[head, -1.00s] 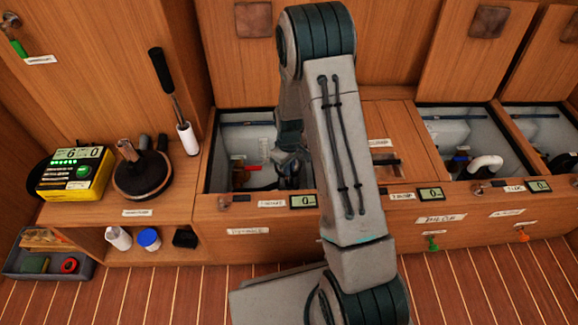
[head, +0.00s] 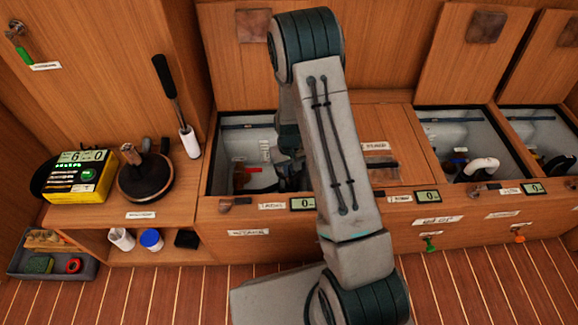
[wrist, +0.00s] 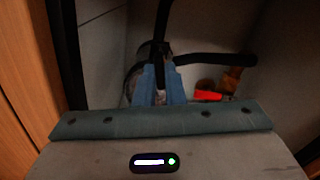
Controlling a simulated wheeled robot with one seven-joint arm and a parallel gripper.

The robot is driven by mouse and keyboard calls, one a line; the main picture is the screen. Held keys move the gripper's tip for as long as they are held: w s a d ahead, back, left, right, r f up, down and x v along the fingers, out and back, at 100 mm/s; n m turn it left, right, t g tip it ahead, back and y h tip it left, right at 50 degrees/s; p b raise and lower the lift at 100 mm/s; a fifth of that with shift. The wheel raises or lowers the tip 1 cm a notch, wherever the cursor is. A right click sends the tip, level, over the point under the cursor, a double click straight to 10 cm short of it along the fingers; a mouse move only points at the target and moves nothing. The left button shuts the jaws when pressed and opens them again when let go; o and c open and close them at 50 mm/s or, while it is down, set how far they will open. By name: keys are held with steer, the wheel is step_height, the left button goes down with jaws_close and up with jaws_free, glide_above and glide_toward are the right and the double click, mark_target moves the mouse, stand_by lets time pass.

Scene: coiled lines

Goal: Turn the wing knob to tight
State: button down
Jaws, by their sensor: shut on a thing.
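In the wrist view my gripper (wrist: 159,82) has its two blue fingers closed together at a dark fitting, down in a pale-walled locker well. A small greyish piece, which I take to be the wing knob (wrist: 159,97), shows between the fingers; most of it is hidden, so its angle cannot be read. In the head view my arm covers most of the gripper and the knob, inside the left open locker (head: 222,140).
Dark hoses (wrist: 215,59) run beside the fingers. A red handle (wrist: 208,96) lies to their right; it also shows in the head view (head: 241,177). The locker walls are close around the gripper. A yellow meter (head: 80,177) stands on the left shelf.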

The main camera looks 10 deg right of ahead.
steer(key=m+p, duration=0.2)
steer(key=m, duration=0.4)
stand_by(0.6)
steer(key=c, duration=1.5)
jaws_free()
steer(key=shift+r, duration=0.1)
step_height(320, 180, up, 14)
steer(key=p, duration=0.5)
steer(key=shift+f, duration=0.2)
steer(key=shift+r, duration=0.1)
